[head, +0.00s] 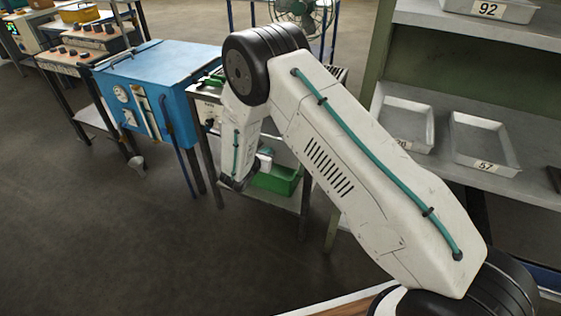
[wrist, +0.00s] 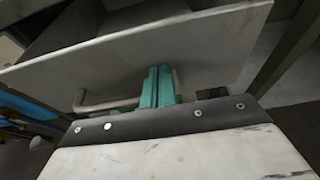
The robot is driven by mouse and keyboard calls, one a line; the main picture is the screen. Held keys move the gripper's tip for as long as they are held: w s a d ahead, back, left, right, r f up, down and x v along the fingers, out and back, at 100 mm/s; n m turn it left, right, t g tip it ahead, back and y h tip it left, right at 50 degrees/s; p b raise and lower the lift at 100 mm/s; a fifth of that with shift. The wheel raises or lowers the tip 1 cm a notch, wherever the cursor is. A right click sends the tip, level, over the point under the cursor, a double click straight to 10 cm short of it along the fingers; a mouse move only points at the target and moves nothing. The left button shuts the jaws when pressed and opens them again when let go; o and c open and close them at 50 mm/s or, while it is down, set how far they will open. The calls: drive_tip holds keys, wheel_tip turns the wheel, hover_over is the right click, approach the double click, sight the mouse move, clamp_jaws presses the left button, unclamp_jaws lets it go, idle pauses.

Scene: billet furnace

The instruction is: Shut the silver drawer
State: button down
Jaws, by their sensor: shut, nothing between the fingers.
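The silver drawer (wrist: 215,50) shows in the wrist view as a pale grey front panel, tilted across the picture. The open top of the drawer shows behind this panel, so it stands pulled out. A pale bar handle (wrist: 95,107) is on the near side of the front. My gripper (wrist: 157,85) has its teal fingers together, with nothing between them. The fingers overlap the handle's middle in the picture; I cannot tell whether they touch the handle or the panel. In the head view my arm hides most of the drawer area.
In the head view a blue cabinet (head: 165,65) stands left of my arm. A green bin (head: 276,180) sits low behind the arm. A shelf with metal trays (head: 485,142) is at the right. The floor (head: 90,240) at front left is clear.

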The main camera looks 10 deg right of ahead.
drive_tip(key=w+d, duration=0.2)
drive_tip(key=w, duration=0.1)
drive_tip(key=w+d, duration=0.2)
drive_tip(key=w, duration=0.1)
drive_tip(key=shift+d, duration=0.4)
drive_tip(key=shift+w+d+r, duration=0.1)
drive_tip(key=shift+w+d, duration=0.05)
drive_tip(key=shift+w, duration=0.15)
